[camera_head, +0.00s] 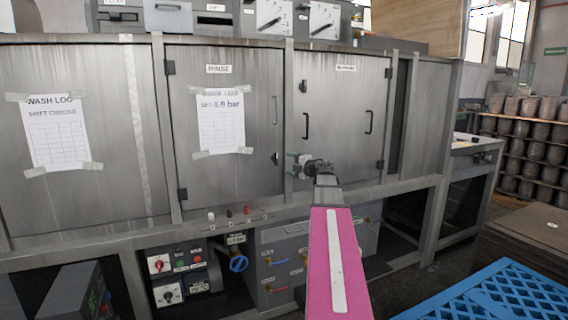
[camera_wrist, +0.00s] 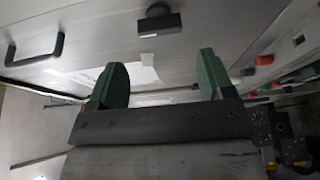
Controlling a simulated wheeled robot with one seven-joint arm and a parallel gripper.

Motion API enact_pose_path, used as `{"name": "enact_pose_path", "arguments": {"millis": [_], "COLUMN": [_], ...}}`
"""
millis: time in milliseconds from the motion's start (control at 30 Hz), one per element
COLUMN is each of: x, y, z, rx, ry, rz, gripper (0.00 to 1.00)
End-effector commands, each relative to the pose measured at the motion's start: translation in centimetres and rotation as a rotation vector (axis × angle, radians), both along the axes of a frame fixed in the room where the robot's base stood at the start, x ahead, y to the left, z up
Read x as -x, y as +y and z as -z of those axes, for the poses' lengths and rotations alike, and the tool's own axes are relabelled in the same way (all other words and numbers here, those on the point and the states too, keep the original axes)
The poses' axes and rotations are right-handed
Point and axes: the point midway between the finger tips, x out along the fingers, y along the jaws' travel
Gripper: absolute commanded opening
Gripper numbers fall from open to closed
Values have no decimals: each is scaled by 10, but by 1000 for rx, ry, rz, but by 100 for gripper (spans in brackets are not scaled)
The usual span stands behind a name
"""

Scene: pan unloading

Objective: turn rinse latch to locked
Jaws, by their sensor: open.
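The rinse door (camera_head: 222,125) is a grey metal door with a label at its top and a paper sheet taped on it. The rinse latch (camera_head: 275,158) is a small dark piece low on the door's right edge, below the door's handle (camera_head: 275,110). In the wrist view the latch (camera_wrist: 160,24) is a short black bar on a round base, beyond my fingertips and apart from them. My gripper (camera_head: 292,164) is just right of the latch. Its two green fingers are apart with nothing between them; it also shows in the wrist view (camera_wrist: 161,80).
A second door (camera_head: 340,130) with dark handles stands right of the rinse door. Several small knobs (camera_head: 229,213) sit on the ledge below. A blue crate (camera_head: 500,300) lies at front right.

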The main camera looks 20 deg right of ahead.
Motion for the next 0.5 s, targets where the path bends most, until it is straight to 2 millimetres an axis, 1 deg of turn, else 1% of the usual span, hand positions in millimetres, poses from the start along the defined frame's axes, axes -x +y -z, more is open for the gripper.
{"name": "enact_pose_path", "arguments": {"millis": [33,200,500], "x": [8,19,20], "y": [-3,-8,-9], "z": [0,0,0], "rx": [0,0,0], "ry": [0,0,0], "rz": [2,1,0], "gripper": [74,74,74]}}
